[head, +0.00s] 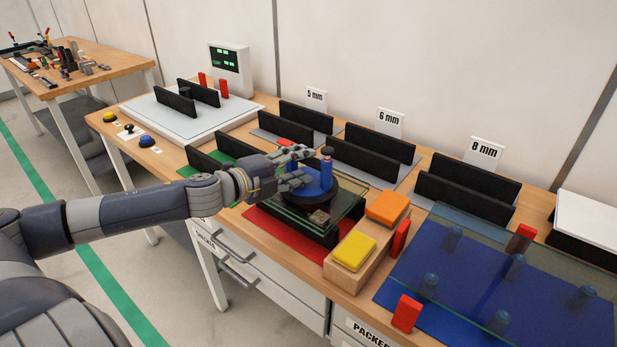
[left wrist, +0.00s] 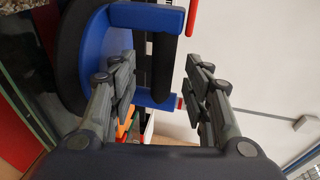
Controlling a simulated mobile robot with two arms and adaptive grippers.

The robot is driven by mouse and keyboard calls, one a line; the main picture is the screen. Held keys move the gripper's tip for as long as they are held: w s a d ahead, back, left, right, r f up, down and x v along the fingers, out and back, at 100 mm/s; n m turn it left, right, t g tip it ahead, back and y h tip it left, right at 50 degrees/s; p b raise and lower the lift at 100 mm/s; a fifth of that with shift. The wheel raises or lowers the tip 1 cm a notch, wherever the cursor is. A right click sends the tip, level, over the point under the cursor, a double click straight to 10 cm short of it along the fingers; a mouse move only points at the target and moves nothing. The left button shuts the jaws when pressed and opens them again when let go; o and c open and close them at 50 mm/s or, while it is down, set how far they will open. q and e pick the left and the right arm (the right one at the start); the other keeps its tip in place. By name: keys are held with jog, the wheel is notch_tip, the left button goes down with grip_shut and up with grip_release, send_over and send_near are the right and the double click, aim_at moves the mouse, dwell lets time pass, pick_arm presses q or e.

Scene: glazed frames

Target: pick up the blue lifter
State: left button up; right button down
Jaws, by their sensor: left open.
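The blue lifter (head: 318,187) sits with its dark round base on a glass pane (head: 350,199) at the middle of the bench. My left gripper (head: 305,168) is open at the lifter, with its fingers reaching in from the left. In the left wrist view, the lifter's blue body (left wrist: 97,50) fills the upper left. Its dark bar-like handle (left wrist: 164,65) shows between the two open fingers (left wrist: 160,78), with no clear contact on either side. The fingers hide part of the lifter in the head view. My right gripper is not in view.
Black slotted racks stand behind, by the 5 mm (head: 316,97), 6 mm (head: 389,122) and 8 mm (head: 485,152) signs. A wooden block with yellow (head: 354,251) and orange (head: 387,208) pads is right of the glass. A large pane covers a blue mat (head: 395,285) further right.

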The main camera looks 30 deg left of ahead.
aim_at(307, 161)
pick_arm(q)
jog(key=shift+w+d+r+p, duration=0.1)
jog(key=shift+w+d+p, duration=0.15)
jog(key=shift+w, duration=0.15)
jog(key=shift+w+d+r+p, duration=0.1)
jog(key=shift+w+p, duration=0.1)
jog(key=shift+w, duration=0.45)
jog(key=shift+w+d+f+p, duration=0.25)
jog(key=shift+w+f+p, duration=0.2)
jog(key=shift+w+p, duration=0.25)
grip_shut()
jog(key=shift+w+r, duration=0.15)
jog(key=shift+r, duration=0.05)
